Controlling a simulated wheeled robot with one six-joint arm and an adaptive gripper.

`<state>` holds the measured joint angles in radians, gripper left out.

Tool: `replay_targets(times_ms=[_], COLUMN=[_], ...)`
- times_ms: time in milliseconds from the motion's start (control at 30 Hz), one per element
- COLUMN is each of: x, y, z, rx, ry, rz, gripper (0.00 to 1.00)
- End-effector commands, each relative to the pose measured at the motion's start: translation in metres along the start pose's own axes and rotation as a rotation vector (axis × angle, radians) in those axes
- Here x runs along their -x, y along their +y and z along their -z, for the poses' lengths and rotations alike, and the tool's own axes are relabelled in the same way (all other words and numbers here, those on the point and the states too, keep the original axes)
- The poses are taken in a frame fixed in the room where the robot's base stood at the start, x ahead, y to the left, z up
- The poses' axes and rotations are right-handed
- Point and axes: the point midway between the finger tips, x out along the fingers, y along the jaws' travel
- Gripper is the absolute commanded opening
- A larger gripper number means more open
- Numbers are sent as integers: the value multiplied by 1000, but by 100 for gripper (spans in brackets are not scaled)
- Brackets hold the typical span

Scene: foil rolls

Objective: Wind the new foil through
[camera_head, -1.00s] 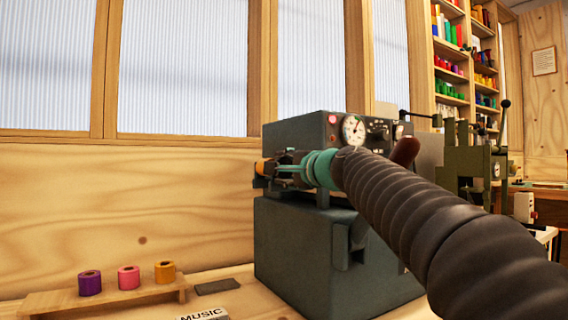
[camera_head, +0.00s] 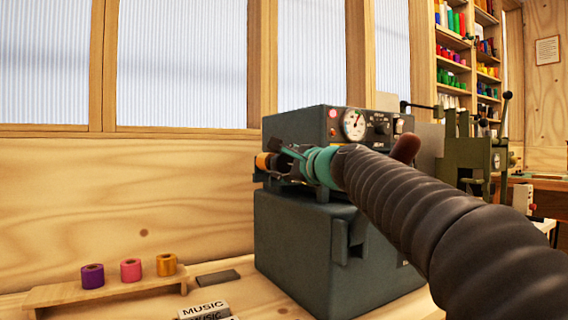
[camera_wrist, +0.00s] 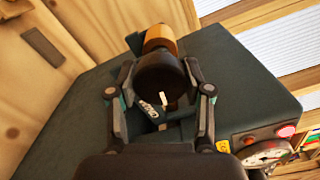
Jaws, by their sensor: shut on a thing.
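The dark grey-green foil machine (camera_head: 292,245) stands on the bench in the head view, with a gauge (camera_head: 354,124) on its upper front. An orange-gold foil roll (camera_head: 263,161) sits at its left side and also shows in the wrist view (camera_wrist: 161,41). In front of that roll is a black round knob (camera_wrist: 160,78) with a white mark. My gripper (camera_head: 277,160) is at this knob; in the wrist view its fingers (camera_wrist: 160,92) stand on both sides of it and are shut on it. The foil's path through the machine is hidden.
A low wooden stand (camera_head: 110,290) holds a purple roll (camera_head: 92,276), a pink roll (camera_head: 131,270) and a gold roll (camera_head: 166,265). A dark flat plate (camera_head: 218,279) and blocks lettered MUSIC (camera_head: 204,308) lie near it. A green press (camera_head: 478,150) stands at right.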

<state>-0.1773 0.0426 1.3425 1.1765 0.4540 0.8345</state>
Motion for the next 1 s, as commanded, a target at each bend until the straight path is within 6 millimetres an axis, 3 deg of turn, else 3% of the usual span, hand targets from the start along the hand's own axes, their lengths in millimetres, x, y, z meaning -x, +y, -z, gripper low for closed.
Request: replay_targets(times_ms=[200, 233, 300, 733, 1000], x=[0, 0, 0, 6, 50], y=[0, 0, 0, 0, -1], z=[0, 0, 0, 0, 0], rx=[1, 1, 1, 1, 2], ry=[0, 0, 0, 1, 2], rz=[-1, -1, -1, 0, 2], gripper=[15, 58, 75, 76, 76])
